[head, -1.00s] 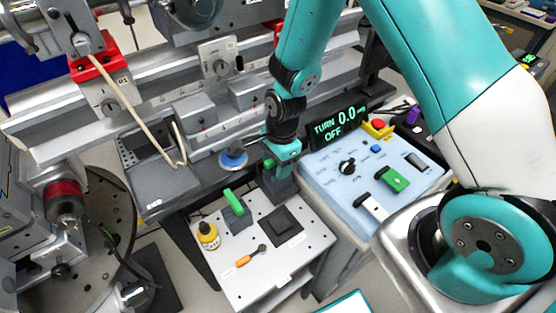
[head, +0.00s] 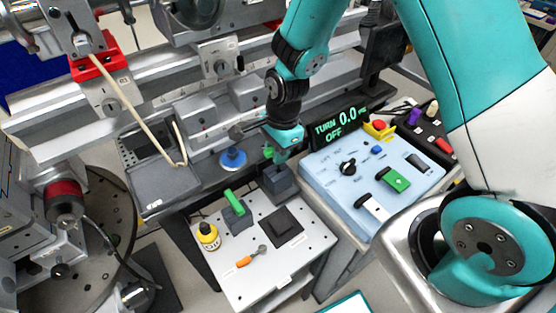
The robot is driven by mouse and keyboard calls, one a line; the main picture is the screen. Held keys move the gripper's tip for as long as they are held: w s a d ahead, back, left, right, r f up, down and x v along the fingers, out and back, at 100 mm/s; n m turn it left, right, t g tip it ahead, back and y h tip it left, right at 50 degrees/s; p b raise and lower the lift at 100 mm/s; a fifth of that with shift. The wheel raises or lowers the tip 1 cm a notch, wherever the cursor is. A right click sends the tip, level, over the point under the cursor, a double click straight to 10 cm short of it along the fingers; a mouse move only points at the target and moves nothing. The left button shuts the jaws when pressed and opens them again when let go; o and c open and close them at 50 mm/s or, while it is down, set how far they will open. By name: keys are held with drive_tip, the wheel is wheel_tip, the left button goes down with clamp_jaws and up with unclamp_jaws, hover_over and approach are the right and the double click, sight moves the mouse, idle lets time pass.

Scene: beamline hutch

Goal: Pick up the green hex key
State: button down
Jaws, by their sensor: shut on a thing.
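My gripper (head: 276,148) is shut on a small green item (head: 268,153), which I take to be the green hex key. Only a bit of green shows at the fingers; the rest is hidden or too small to make out. It is above a dark block (head: 280,182) at the back of the small white table. A second green bar-shaped handle (head: 234,197) sits tilted in a grey block (head: 238,216) on the same table, apart from my gripper.
The white table (head: 262,288) also holds a yellow bottle (head: 208,237), an orange-handled tool (head: 244,261) and a dark square pad (head: 283,228). A blue control box (head: 330,165) stands to the right. The metal rail bench with a blue knob (head: 232,158) is behind.

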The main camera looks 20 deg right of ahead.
wheel_tip(320, 180, up, 16)
drive_tip(key=shift+d+f, duration=0.1)
drive_tip(key=shift+f, duration=0.05)
idle(0.6)
